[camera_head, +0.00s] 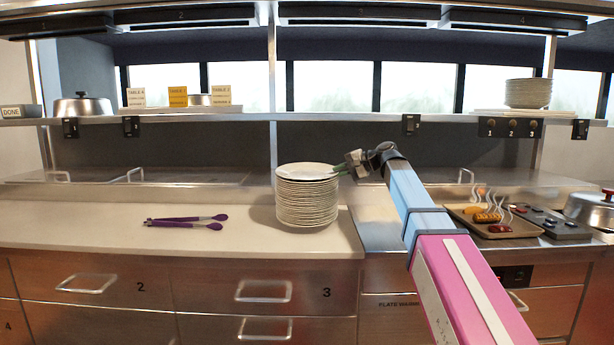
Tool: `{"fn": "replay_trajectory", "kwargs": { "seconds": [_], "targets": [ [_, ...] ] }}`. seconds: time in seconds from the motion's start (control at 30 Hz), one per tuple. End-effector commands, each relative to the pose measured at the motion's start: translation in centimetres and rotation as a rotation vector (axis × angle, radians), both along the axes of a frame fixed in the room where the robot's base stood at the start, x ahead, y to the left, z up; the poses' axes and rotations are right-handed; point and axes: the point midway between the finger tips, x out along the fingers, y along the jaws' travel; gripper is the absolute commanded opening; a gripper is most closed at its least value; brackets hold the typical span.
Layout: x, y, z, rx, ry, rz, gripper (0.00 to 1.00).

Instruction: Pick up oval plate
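A tall stack of white plates (307,203) stands on the counter near its right end. The top plate (303,171) is seen at a low angle, so I cannot tell for sure whether it is oval. My gripper (342,168) is at the right rim of the top plate, with its greenish fingertips close to or touching the rim. The fingers are too small and foreshortened to tell whether they are open or shut on the rim. The top plate rests on the stack.
Purple-handled tongs (186,222) lie on the pale counter (80,225). A tray with steaming food (489,217) and a lidded pot (591,208) are at right. An overhead shelf (350,117) holds more plates (528,93). The counter left of the stack is mostly clear.

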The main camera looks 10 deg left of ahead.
Motion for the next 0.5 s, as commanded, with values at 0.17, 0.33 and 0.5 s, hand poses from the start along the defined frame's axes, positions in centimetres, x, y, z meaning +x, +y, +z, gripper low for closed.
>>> {"fn": "replay_trajectory", "kwargs": {
  "seconds": [0.17, 0.33, 0.5],
  "targets": [
    [0.2, 2.0, -0.8, -0.001, 0.0, 0.0, 0.12],
    [0.2, 2.1, -0.8, -0.001, -0.001, -0.001, 0.12],
    [0.2, 2.1, -0.8, -0.001, 0.0, 0.0, 0.0]
  ]
}}
